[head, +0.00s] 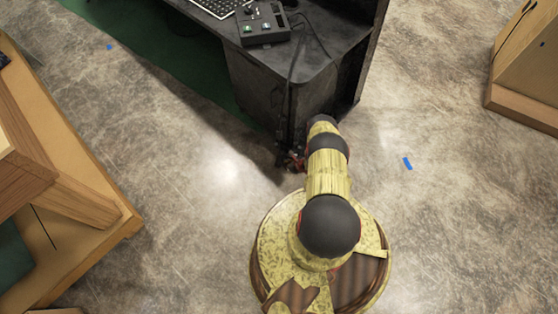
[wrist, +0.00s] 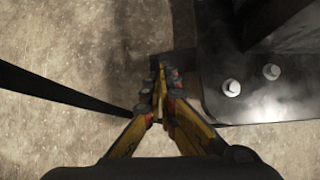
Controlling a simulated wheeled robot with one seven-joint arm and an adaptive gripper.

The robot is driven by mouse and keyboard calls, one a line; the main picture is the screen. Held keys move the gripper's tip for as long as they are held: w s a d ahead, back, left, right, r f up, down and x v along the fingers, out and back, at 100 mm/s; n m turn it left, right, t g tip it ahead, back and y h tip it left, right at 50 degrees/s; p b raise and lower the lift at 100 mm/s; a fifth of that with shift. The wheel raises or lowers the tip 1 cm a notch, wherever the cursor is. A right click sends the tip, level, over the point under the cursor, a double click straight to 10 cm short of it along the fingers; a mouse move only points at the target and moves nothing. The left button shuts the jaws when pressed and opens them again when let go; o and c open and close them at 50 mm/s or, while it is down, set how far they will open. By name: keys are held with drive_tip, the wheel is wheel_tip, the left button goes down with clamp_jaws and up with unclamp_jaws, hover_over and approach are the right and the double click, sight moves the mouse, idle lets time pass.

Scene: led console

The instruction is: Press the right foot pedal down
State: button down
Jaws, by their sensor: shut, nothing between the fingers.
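No foot pedal can be made out for certain in either view. My gripper (head: 292,160) is low at the near corner of the dark console desk (head: 285,88), partly hidden by shadow and my arm. In the wrist view my gripper (wrist: 159,82) points down toward the floor, its yellow and dark fingers together with nothing held. A dark plate with two bolt heads (wrist: 250,108) lies just right of the fingers; I cannot tell whether it belongs to the pedal or the desk. A small dark shape by the fingertips is unclear, as is any contact.
A thin black bar or cable (wrist: 65,88) runs left of the fingers. A button box (head: 264,26) and keyboard (head: 217,5) sit on the desk. Wooden furniture stands at left (head: 95,215) and right (head: 522,105).

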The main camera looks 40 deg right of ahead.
drive_tip(key=v, duration=1.2)
drive_tip(key=shift+f, duration=0.1)
idle(0.4)
